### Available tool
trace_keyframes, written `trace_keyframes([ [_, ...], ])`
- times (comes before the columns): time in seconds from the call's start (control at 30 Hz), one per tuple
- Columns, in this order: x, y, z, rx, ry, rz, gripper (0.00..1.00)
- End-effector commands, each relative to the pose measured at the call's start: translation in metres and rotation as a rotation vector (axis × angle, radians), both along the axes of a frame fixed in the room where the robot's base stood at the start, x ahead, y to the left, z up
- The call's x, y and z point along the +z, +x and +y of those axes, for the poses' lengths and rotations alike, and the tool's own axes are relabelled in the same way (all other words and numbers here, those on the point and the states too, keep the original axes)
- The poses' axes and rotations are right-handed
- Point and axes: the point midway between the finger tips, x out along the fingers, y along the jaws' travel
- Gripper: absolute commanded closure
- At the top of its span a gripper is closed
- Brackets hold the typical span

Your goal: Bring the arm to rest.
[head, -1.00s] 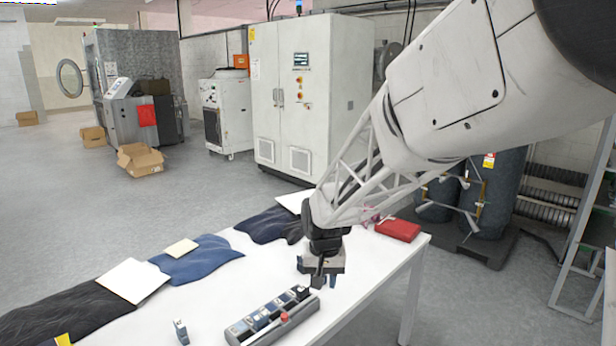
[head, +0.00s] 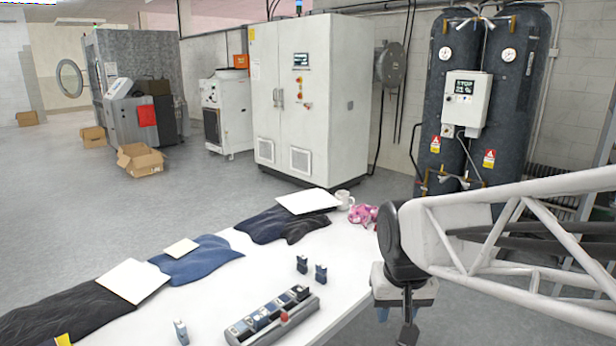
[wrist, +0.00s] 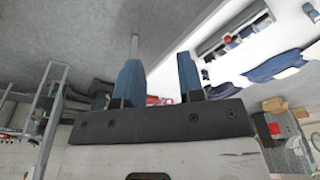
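My gripper (head: 396,322) hangs beside the right edge of the white table (head: 345,262) in the head view, with my arm reaching in from the right. In the wrist view my gripper (wrist: 158,64) has its two blue fingers wide apart, with nothing held between them. Two small dark blocks (head: 302,264) (head: 320,273) stand on the table, left of my gripper and apart from it. A red object (wrist: 154,100) shows low between the fingers in the wrist view, partly hidden by the gripper body.
A charging-rack-like strip (head: 285,326) with several small devices lies at the table front. A single small device (head: 181,332) stands left of it. Folded dark cloths (head: 205,262), a white mug (head: 344,198) and a pink item (head: 364,215) line the back. Dark tanks (head: 512,110) stand behind my arm.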

Motion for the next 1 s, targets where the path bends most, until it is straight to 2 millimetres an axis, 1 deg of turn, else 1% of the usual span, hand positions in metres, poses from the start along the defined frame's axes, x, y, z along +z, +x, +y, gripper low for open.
trace_keyframes([
  [0.03, 0.003, -0.011, -0.004, -0.002, -0.001, -0.009, 0.65],
  [0.3, 0.006, -0.067, -0.023, -0.005, -0.009, -0.036, 0.65],
  [0.5, 0.005, -0.098, -0.031, -0.007, -0.014, -0.052, 0.65],
  [0.6, 0.005, -0.107, -0.034, -0.007, -0.016, -0.056, 0.65],
  [0.7, 0.003, -0.111, -0.035, -0.006, -0.017, -0.057, 0.65],
  [1.0, 0.003, -0.112, -0.035, -0.006, -0.017, -0.057, 0.65],
])
